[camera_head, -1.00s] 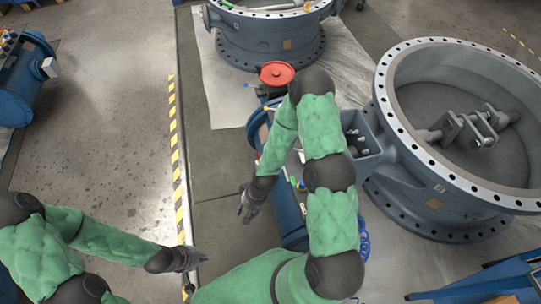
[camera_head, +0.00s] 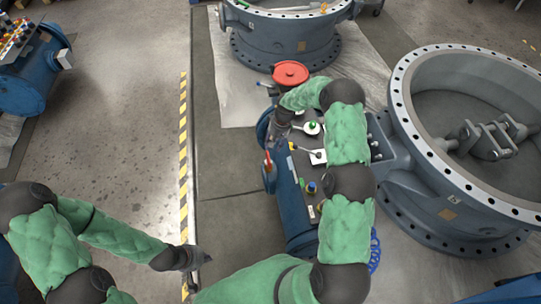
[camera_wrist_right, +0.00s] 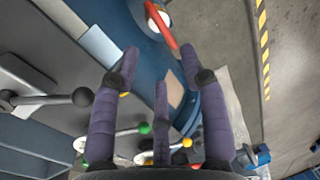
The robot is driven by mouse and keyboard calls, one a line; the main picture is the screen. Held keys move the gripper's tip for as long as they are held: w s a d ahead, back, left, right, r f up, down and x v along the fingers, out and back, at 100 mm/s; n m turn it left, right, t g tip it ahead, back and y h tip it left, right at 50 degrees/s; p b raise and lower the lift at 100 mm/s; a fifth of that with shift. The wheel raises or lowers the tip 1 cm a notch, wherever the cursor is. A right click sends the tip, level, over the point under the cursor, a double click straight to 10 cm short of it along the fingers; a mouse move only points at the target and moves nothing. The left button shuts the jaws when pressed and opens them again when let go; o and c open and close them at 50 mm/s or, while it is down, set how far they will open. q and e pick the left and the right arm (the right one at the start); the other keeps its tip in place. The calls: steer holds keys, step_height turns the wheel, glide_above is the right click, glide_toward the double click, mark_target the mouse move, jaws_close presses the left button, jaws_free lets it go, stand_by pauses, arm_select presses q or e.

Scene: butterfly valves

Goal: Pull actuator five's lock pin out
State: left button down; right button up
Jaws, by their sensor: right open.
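The nearest actuator is a blue cylinder (camera_head: 293,205) beside the large grey valve. A short red rod (camera_head: 268,157) stands on its left side; it may be the lock pin, but no number is readable. In the right wrist view the red rod (camera_wrist_right: 163,28) rises from a white round fitting, just beyond the fingertips and untouched. My right gripper (camera_wrist_right: 160,62) is open and empty over the blue body. In the head view my right gripper (camera_head: 280,124) is partly hidden by its forearm. My left gripper (camera_head: 198,257) hangs over the floor, away from the actuator; its fingers are unclear.
Levers with green (camera_wrist_right: 145,128) and yellow knobs lie beneath my right fingers. A dark ball-ended lever (camera_wrist_right: 82,97) is at their left. Large grey valve bodies (camera_head: 455,205) crowd the right.

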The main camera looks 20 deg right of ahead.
steer(key=f+b, duration=0.1)
steer(key=f, duration=0.1)
steer(key=a+f, duration=0.1)
steer(key=f, duration=0.2)
steer(key=f+b, duration=0.1)
steer(key=f, duration=0.2)
steer(key=shift+w+a+f+b, duration=0.1)
steer(key=shift+w+a+b, duration=0.1)
steer(key=shift+a+b, duration=0.15)
steer(key=shift+c, duration=0.3)
jaws_close()
